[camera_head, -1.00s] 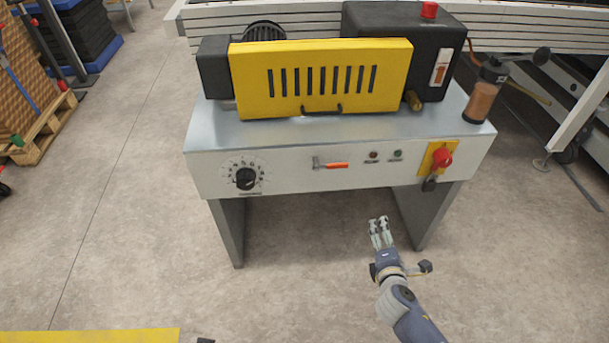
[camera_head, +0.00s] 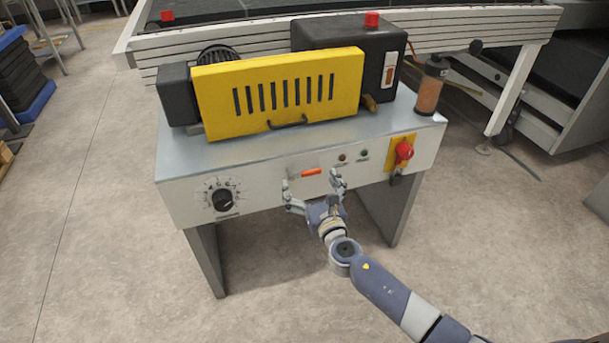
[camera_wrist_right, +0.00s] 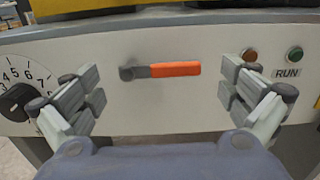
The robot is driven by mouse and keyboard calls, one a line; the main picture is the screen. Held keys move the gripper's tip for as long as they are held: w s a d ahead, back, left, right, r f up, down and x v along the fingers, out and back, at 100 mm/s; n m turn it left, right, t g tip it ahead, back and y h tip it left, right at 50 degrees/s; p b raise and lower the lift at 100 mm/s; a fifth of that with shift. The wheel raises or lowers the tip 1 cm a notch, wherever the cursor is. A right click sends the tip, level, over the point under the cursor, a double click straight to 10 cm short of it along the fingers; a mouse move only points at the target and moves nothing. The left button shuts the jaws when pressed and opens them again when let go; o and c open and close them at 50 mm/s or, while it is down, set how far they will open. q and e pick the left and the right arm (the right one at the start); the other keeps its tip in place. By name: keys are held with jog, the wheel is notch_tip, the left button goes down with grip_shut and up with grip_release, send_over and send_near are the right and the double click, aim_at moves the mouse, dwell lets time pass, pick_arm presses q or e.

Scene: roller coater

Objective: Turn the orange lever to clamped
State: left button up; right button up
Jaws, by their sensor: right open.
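The orange lever (camera_head: 311,172) is on the white front panel of the roller coater. In the right wrist view the lever (camera_wrist_right: 175,69) lies level, its grey pivot at the left and its orange handle pointing right. My right gripper (camera_head: 312,186) is open in front of the panel, its fingers spread to either side of the lever. In the right wrist view the gripper (camera_wrist_right: 160,95) shows its left finger between the dial and the pivot and its right finger below the indicator lamps. Neither finger appears to touch the lever. My left gripper is not in view.
A black numbered dial (camera_head: 223,200) is left of the lever. The yellow guard (camera_head: 278,95) stands above. The floor in front is clear.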

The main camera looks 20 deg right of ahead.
aim_at(306, 175)
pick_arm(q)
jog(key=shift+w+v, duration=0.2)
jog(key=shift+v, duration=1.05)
pick_arm(e)
jog(key=shift+w, duration=1.85)
jog(key=shift+c, duration=0.5)
jog(key=c, duration=1.4)
pick_arm(q)
jog(key=shift+b, duration=0.3)
pick_arm(e)
jog(key=shift+c, duration=0.2)
